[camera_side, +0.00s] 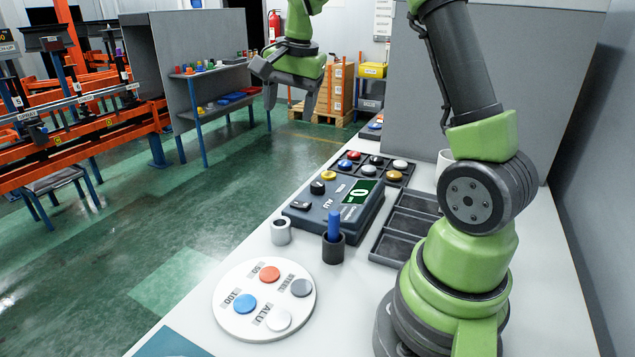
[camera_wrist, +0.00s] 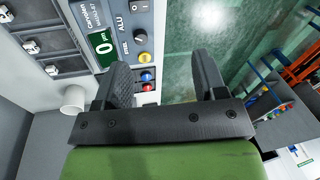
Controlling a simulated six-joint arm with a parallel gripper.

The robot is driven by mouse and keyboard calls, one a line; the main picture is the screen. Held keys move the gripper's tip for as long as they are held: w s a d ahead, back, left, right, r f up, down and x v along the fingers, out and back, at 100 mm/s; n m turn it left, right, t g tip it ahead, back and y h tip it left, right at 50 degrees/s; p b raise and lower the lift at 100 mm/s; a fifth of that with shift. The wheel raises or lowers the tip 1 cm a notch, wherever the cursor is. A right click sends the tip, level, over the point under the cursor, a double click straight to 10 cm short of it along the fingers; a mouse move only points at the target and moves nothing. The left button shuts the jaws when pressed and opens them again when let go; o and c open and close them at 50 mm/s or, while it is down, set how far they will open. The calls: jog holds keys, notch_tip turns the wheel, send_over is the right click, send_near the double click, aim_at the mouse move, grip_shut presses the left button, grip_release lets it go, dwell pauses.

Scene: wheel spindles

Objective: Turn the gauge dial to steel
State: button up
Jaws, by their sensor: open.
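The gauge (camera_side: 333,212) is a dark box with a green display reading 0, on the white bench in the side view. Its black dial (camera_side: 317,187) sits on the top face; in the wrist view the dial (camera_wrist: 139,35) is a small dark knob near the ALU lettering. Which way it points is too small to tell. My gripper (camera_side: 289,105) is open and empty, high up and beyond the gauge in the side view, apart from it. In the wrist view my gripper's fingers (camera_wrist: 163,70) are spread, with the dial up and left between them.
A white round plate (camera_side: 226,322) with coloured discs lies at the front. A grey ring (camera_side: 281,232) and a dark cup (camera_side: 333,252) with a blue rod stand near the gauge. A dark compartment tray (camera_side: 392,246) lies to its right, and button-like pieces lie behind.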

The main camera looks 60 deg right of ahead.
aim_at(317, 183)
jog(key=d+f+m, duration=0.1)
jog(key=d+f, duration=0.2)
jog(key=f, duration=0.1)
jog(key=d+f+m+g, duration=0.1)
jog(key=d+f+m, duration=0.1)
jog(key=d+f, duration=0.2)
jog(key=d+f+m+g, duration=0.1)
jog(key=d+f+m, duration=0.1)
jog(key=d+f, duration=0.2)
jog(key=shift+f, duration=0.25)
notch_tip(317, 183, down, 10)
jog(key=shift+r, duration=0.2)
jog(key=shift+c, duration=0.5)
jog(key=c, duration=0.8)
